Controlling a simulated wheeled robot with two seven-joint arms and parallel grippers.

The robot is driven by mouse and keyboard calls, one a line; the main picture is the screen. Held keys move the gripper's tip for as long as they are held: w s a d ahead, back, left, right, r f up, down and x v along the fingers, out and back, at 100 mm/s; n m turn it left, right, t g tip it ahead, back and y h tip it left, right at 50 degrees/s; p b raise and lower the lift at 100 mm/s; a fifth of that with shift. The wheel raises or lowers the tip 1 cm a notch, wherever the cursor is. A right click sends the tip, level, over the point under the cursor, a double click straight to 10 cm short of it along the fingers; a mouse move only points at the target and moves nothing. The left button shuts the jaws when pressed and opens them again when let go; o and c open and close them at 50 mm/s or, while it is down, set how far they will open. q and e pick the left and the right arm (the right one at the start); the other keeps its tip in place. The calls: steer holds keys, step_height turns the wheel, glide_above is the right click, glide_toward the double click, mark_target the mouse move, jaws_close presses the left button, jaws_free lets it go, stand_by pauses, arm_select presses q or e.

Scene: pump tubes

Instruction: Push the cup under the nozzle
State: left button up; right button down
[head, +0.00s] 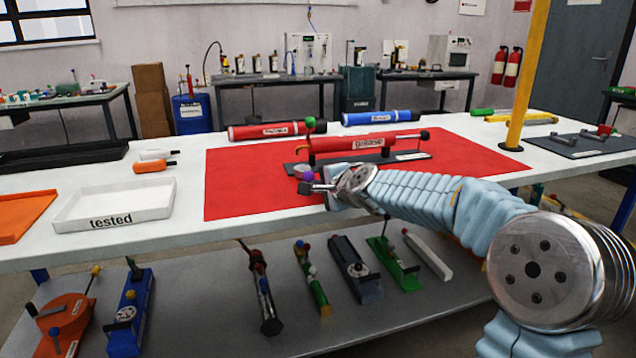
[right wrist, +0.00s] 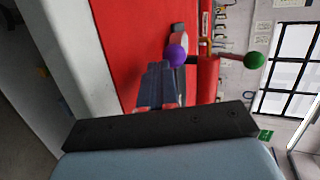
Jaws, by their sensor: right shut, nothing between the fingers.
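A red pump tube (head: 345,146) with a "grease" label lies on a dark base on the red mat. A green ball (head: 310,122) tops its left end. A small grey round thing (head: 301,168), seemingly the cup, sits by that end, partly hidden by a purple ball (head: 308,176). I cannot make out the nozzle clearly. My right gripper (head: 308,188) is shut and empty, just in front of the purple ball. In the right wrist view its fingers (right wrist: 157,72) point toward the purple ball (right wrist: 175,55) and the red tube (right wrist: 208,75). My left gripper is out of view.
The red mat (head: 245,185) is bare to the left. A white "tested" tray (head: 112,222) stands farther left. Red (head: 275,131) and blue (head: 380,117) tubes lie behind. A yellow post (head: 529,75) rises at the right.

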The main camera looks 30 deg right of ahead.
mark_target(310, 173)
steer(key=shift+w, duration=0.5)
steer(key=w, duration=0.2)
steer(key=w+d, duration=0.1)
steer(key=w, duration=0.3)
steer(key=shift+w+d+p, duration=0.2)
steer(key=shift+d+p, duration=0.15)
steer(key=shift+p, duration=0.05)
